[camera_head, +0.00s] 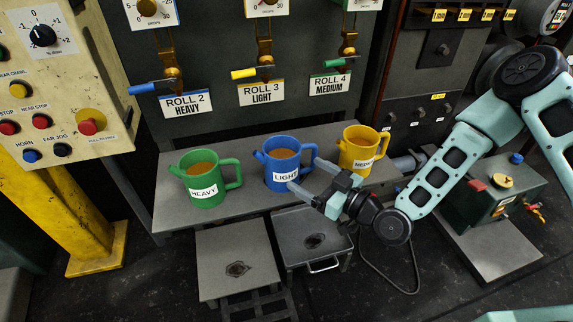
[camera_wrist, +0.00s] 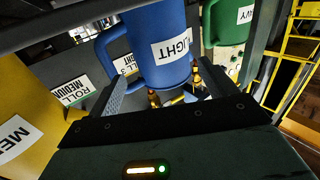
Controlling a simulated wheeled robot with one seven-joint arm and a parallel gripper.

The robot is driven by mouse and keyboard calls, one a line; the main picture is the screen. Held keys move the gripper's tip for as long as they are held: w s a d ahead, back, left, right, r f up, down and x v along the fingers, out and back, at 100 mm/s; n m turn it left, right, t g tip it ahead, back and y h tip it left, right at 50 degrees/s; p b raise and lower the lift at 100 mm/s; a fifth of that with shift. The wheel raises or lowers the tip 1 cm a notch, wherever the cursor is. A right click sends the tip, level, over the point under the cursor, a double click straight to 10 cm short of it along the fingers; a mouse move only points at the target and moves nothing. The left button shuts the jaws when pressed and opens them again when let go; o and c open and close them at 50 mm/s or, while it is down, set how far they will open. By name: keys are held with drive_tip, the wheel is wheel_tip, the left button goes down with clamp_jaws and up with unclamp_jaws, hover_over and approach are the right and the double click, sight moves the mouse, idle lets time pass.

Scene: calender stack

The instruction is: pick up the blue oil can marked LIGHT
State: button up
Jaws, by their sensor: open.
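The blue can marked LIGHT (camera_head: 283,160) stands upright on the grey shelf, between the other two cans, its handle on the right. My gripper (camera_head: 306,175) is open at its lower right, one finger in front of the label's lower edge, the other near the handle. In the wrist view the blue can (camera_wrist: 158,45) appears just ahead of and between the two open fingers (camera_wrist: 163,88), its handle to the left. I cannot tell whether a finger touches it.
A green can marked HEAVY (camera_head: 205,180) stands left and a yellow can (camera_head: 358,152) stands close on the right, near my gripper. The grey shelf (camera_head: 240,215) has a panel of valves behind it. A machine box (camera_head: 495,200) sits right.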

sight(296, 167)
drive_tip(key=shift+x, duration=3.5)
drive_tip(key=shift+r, duration=0.15)
drive_tip(key=c, duration=1)
drive_tip(key=shift+r, duration=0.1)
